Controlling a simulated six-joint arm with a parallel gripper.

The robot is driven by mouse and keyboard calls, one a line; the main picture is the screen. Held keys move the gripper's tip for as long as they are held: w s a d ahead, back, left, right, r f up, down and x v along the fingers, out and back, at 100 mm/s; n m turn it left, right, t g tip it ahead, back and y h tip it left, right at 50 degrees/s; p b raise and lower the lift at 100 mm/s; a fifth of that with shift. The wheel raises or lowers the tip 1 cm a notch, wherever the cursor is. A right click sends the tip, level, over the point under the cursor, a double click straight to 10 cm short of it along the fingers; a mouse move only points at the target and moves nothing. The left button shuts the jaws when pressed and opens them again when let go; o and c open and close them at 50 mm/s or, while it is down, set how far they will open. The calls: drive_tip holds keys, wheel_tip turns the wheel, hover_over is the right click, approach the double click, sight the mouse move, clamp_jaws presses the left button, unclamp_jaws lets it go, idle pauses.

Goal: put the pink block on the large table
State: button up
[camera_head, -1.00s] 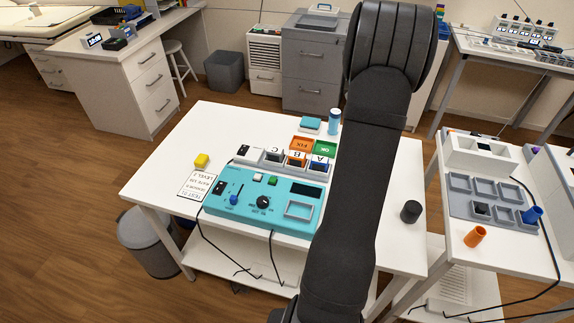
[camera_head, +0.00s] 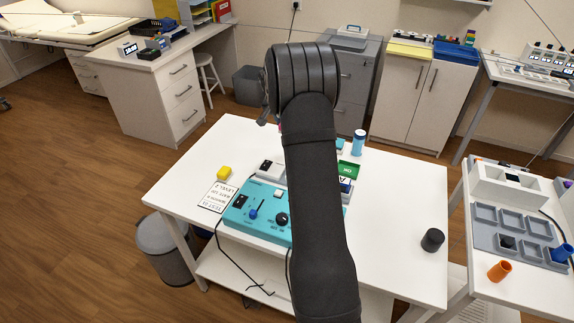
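The large white table (camera_head: 395,205) stands in the middle of the head view, with much of its right side bare. My arm reaches up across it and hides part of its middle. A small grey part of my gripper (camera_head: 264,117) shows at the left of the arm's far end; its fingers are mostly hidden. A tiny pinkish sliver (camera_head: 281,127) shows beside the arm there. It may be the pink block, but it is too small to tell, and I cannot tell whether the gripper holds it.
A side table at right holds a grey tray (camera_head: 484,240) and an orange cup (camera_head: 499,271).

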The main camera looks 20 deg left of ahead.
drive_tip(key=a+f, duration=0.2)
drive_tip(key=a, duration=0.1)
drive_tip(key=a+f, duration=0.2)
drive_tip(key=a, duration=0.2)
drive_tip(key=a+f, duration=0.2)
drive_tip(key=a, duration=0.1)
drive_tip(key=shift+s+a+f, duration=0.15)
drive_tip(key=shift+s+a, duration=0.1)
drive_tip(key=shift+s, duration=0.05)
drive_tip(key=shift+f, duration=2.05)
drive_tip(key=o, duration=0.5)
drive_tip(key=shift+f, duration=0.15)
drive_tip(key=o, duration=0.5)
drive_tip(key=shift+c, duration=0.2)
drive_tip(key=v, duration=1.2)
drive_tip(key=shift+r, duration=0.25)
